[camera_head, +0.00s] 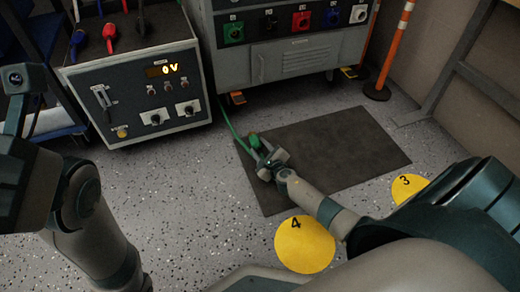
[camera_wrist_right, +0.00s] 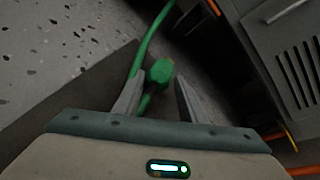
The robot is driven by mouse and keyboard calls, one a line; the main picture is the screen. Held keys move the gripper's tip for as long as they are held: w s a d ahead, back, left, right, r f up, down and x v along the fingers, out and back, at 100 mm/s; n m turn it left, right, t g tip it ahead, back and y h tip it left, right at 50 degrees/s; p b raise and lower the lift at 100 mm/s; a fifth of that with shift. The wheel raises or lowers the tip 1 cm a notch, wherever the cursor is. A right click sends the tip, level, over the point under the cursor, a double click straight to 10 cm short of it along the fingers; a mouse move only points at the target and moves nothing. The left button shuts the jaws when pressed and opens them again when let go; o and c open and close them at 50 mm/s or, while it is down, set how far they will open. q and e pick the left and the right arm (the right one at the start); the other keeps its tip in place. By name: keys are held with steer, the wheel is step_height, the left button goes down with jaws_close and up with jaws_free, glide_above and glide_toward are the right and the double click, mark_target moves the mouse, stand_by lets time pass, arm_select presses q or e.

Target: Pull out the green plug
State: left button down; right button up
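The green plug (camera_head: 254,141) is in the head view, low over the dark mat and away from the cabinet's socket panel. My right gripper (camera_head: 264,154) is at the plug, with its fingers spread apart. In the right wrist view the green plug (camera_wrist_right: 160,72) shows at the fingertips, between the two fingers of the right gripper (camera_wrist_right: 160,82). I see a gap on the right finger's side; contact with the left finger is unclear. A green cable (camera_head: 229,124) runs from the plug up toward the cabinet's base. The green socket (camera_head: 234,32) looks empty. My left gripper's fingers are not visible.
The grey cabinet (camera_head: 300,65) has more coloured sockets in a row. A control box (camera_head: 135,95) reading "0V" stands left, with several plugs on top. The dark mat (camera_head: 370,145) lies on the floor near yellow discs 4 (camera_head: 304,244) and 3 (camera_head: 408,186). An orange post (camera_head: 390,50) stands right.

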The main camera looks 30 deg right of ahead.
jaws_close()
steer(key=shift+s+a+p, duration=0.25)
steer(key=shift+s, duration=0.7)
steer(key=shift+s+a+p, duration=0.2)
steer(key=shift+s, duration=0.7)
stand_by(0.7)
steer(key=shift+s+a+p, duration=0.1)
steer(key=shift+s+a, duration=0.1)
steer(key=shift+s, duration=0.6)
steer(key=shift+s+a+p, duration=0.15)
steer(key=shift+s+a, duration=0.05)
steer(key=shift+s, duration=0.55)
steer(key=shift+s+a+p, duration=0.1)
steer(key=shift+s+a, duration=0.1)
steer(key=shift+s, duration=0.6)
